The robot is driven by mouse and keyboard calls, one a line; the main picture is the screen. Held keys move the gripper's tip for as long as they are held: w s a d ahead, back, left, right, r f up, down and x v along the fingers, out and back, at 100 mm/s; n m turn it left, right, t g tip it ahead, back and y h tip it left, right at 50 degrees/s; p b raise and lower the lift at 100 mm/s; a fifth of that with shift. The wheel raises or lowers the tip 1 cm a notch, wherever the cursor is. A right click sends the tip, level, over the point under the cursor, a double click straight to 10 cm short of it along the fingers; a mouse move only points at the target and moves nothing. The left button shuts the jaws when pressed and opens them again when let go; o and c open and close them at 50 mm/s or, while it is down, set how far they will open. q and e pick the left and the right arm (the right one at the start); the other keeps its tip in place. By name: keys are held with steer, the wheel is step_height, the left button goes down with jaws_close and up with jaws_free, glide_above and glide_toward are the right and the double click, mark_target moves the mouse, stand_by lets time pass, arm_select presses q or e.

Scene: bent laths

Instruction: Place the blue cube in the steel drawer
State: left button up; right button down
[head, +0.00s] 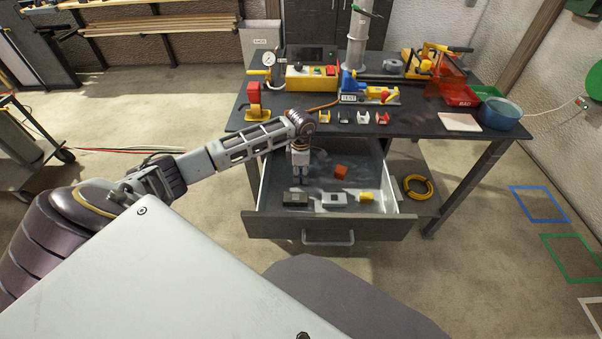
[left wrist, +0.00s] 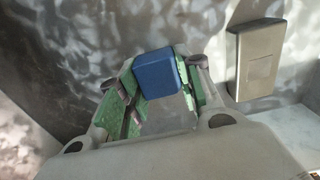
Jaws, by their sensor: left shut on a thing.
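The blue cube (left wrist: 157,74) sits between the green-padded fingers of my left gripper (left wrist: 160,88) in the left wrist view, and the gripper is shut on it. In the head view my left gripper (head: 300,180) points down inside the open steel drawer (head: 330,229), towards its left side. The cube cannot be made out there. The drawer's mottled metal floor (left wrist: 70,50) lies around the cube in the left wrist view; whether the cube touches it I cannot tell. My right gripper is in neither view.
In the drawer lie an orange block (head: 341,172), a dark box (head: 295,199), a grey box (head: 334,199) and a yellow piece (head: 366,197).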

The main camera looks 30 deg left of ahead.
mark_target(301, 172)
arm_select(q)
steer(key=shift+f, duration=0.1)
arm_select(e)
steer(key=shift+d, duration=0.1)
arm_select(q)
steer(key=o, duration=0.8)
steer(key=shift+o, duration=1.1)
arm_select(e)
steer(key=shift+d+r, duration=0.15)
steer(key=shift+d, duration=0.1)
arm_select(q)
steer(key=shift+r, duration=0.2)
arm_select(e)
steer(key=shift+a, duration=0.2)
arm_select(q)
step_height(301, 172, up, 6)
steer(key=shift+f+p, duration=0.15)
steer(key=shift+p, duration=0.2)
step_height(301, 172, up, 6)
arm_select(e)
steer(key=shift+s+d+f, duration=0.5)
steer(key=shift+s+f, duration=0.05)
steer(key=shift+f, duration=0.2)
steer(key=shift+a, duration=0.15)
